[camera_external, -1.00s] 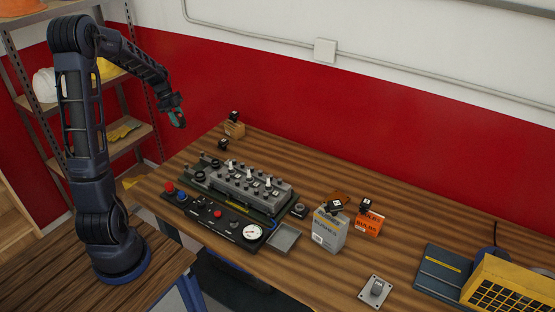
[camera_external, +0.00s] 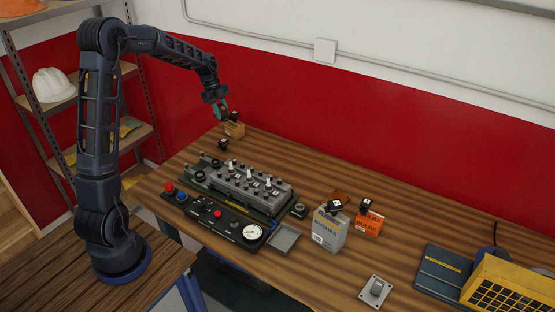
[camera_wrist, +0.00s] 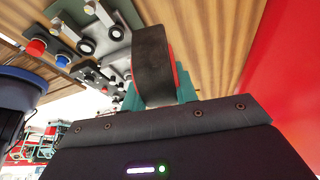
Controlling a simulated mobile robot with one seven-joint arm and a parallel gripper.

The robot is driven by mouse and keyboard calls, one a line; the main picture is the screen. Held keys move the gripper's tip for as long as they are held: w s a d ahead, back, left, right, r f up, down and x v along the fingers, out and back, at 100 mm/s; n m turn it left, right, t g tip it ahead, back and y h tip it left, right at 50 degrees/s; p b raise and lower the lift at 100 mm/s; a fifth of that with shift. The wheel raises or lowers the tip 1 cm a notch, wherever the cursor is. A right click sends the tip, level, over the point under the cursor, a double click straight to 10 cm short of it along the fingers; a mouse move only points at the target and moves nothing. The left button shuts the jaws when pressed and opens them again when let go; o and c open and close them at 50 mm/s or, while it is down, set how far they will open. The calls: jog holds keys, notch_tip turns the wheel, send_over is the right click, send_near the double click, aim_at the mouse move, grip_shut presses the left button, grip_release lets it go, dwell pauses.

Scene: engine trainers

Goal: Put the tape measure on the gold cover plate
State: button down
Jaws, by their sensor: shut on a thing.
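My gripper (camera_external: 221,107) is above the back left end of the workbench, by a small tan block. In the wrist view its teal fingers (camera_wrist: 159,92) are shut on a dark, rounded thing with a red side, which looks like the tape measure (camera_wrist: 150,65). The fingers hide part of it. In the external view it is too small to make out well. I cannot pick out the gold cover plate with certainty in either view.
The engine trainer (camera_external: 248,186) with knobs stands on the workbench, with a control panel (camera_external: 215,215) in front. The tan block (camera_external: 235,130) has a black item on it. A grey box (camera_external: 329,231), an orange box (camera_external: 369,223) and a small grey tray (camera_external: 284,238) stand right.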

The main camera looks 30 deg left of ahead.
jog(key=w+d+m+g, duration=0.1)
jog(key=w+d, duration=0.2)
jog(key=d, duration=0.4)
jog(key=w+d+m, duration=0.1)
jog(key=w+d, duration=0.1)
jog(key=d, duration=0.6)
jog(key=m+g+y, duration=0.1)
jog(key=m+g, duration=0.1)
jog(key=m, duration=0.3)
send_over(338, 193)
jog(key=s+d, duration=0.2)
jog(key=s, duration=0.3)
jog(key=f, duration=1.9)
jog(key=shift+w+a+f, duration=0.15)
jog(key=shift+w+f, duration=0.05)
jog(key=c, duration=1.1)
grip_release()
jog(key=shift+f, duration=0.15)
